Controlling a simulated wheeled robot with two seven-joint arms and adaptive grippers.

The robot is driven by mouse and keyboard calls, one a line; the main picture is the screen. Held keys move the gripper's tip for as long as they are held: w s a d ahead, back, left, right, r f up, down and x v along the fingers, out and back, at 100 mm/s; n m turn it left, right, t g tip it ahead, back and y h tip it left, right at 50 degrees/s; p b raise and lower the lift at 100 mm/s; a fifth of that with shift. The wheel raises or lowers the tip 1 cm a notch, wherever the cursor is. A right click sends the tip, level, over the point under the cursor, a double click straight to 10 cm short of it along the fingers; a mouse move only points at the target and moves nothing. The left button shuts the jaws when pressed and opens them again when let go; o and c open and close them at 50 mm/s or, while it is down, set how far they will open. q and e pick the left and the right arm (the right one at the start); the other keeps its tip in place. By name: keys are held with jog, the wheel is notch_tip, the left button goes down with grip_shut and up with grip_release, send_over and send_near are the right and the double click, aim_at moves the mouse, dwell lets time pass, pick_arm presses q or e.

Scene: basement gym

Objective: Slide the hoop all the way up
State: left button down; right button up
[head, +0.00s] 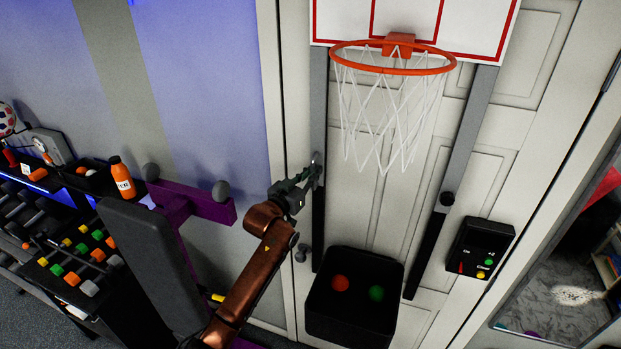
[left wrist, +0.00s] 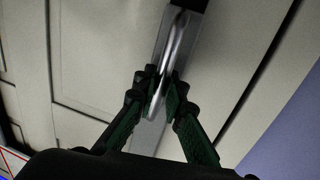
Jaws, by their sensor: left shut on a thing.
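The orange hoop (head: 393,71) with a white net (head: 385,115) is fixed to a white, red-lined backboard (head: 455,22) in front of a panelled door. Two rails run down from the backboard, a left rail (head: 319,105) and a right rail (head: 471,133), grey above and black below. My left gripper (head: 313,172) is at the left rail, below the hoop. In the left wrist view, its green-padded fingers (left wrist: 160,88) are shut on a silver handle (left wrist: 178,38) on the grey rail. The fingers hide part of the handle. My right gripper is not in view.
A black bin (head: 350,313) with a red and a green ball stands below the hoop. A black box with buttons (head: 480,247) is on the right. A purple rack (head: 190,208), an orange bottle (head: 122,178) and weights are on the left.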

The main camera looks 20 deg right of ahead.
pick_arm(q)
jog(key=shift+r, duration=0.5)
jog(key=c, duration=2.4)
grip_release()
jog(key=o, duration=0.4)
jog(key=shift+f, duration=0.2)
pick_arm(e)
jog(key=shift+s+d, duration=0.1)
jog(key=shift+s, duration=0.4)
pick_arm(q)
jog(key=v, duration=1.2)
